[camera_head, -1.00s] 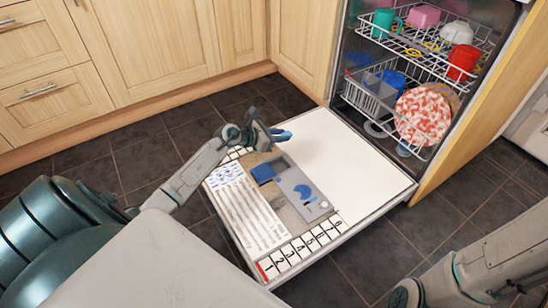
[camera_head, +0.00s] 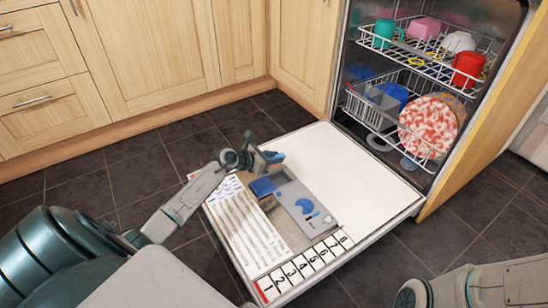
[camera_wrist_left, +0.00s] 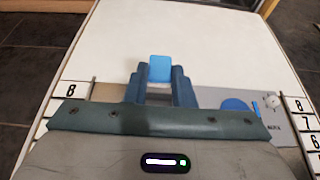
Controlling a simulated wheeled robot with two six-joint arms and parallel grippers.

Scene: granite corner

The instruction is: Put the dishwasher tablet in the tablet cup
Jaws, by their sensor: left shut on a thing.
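My left gripper (camera_head: 268,157) is shut on the dishwasher tablet, a light-blue block (camera_wrist_left: 160,68) that sticks out between its fingertips in the left wrist view. In the wrist view the gripper body hides the cup. I cannot tell the tablet's exact height. My right gripper is out of view.
The open door (camera_head: 380,190) is white and mostly bare to the right of the dispenser. Numbered strips (camera_head: 305,265) line its edge. Behind it are racks with cups (camera_head: 467,68) and a red-and-white patterned plate (camera_head: 428,122). Wooden cabinets (camera_head: 140,60) stand at the back left.

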